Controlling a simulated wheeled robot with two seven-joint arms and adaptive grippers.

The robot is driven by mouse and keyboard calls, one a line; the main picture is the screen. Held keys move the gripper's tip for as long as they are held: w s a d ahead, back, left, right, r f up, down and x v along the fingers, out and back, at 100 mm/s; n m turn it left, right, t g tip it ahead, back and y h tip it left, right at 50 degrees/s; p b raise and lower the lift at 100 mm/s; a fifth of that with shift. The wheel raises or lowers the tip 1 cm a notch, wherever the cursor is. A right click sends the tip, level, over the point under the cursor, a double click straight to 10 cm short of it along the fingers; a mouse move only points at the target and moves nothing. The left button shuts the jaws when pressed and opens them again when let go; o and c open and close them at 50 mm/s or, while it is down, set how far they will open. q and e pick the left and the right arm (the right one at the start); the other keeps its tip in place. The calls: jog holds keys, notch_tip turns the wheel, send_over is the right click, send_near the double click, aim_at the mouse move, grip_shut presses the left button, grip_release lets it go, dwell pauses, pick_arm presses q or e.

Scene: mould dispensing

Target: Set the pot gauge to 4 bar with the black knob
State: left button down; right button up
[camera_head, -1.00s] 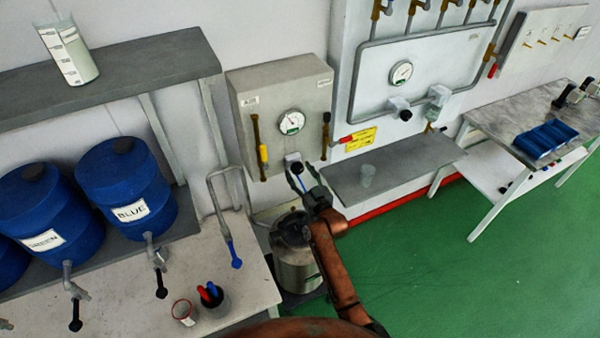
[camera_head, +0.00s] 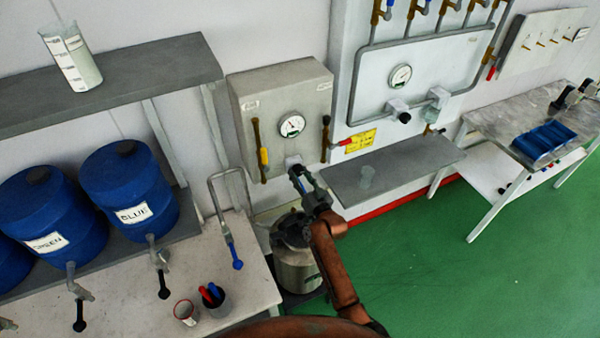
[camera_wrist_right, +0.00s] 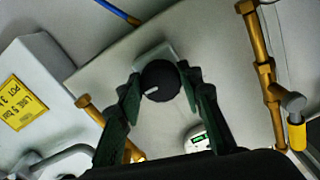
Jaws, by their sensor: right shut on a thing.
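The black knob (camera_wrist_right: 160,80) sits on a pale mount at the bottom of the grey pot box (camera_head: 318,90) on the wall. My right gripper (camera_head: 296,173) reaches up to it from below. In the right wrist view its two dark fingers lie on either side of the knob, shut on it. A pale mark shows on the knob's lower left. The round white pot gauge (camera_head: 292,125) with a green patch is above the knob. Its needle is too small to read surely. In the wrist view the gauge (camera_wrist_right: 198,138) is partly hidden. My left gripper is out of view.
A steel pot (camera_head: 298,268) stands below my right arm. A second panel with a gauge (camera_head: 400,77) and a grey shelf (camera_head: 405,165) are to the right.

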jog(key=shift+m, duration=0.6)
jog(key=o, duration=1.1)
jog(key=v, duration=1.2)
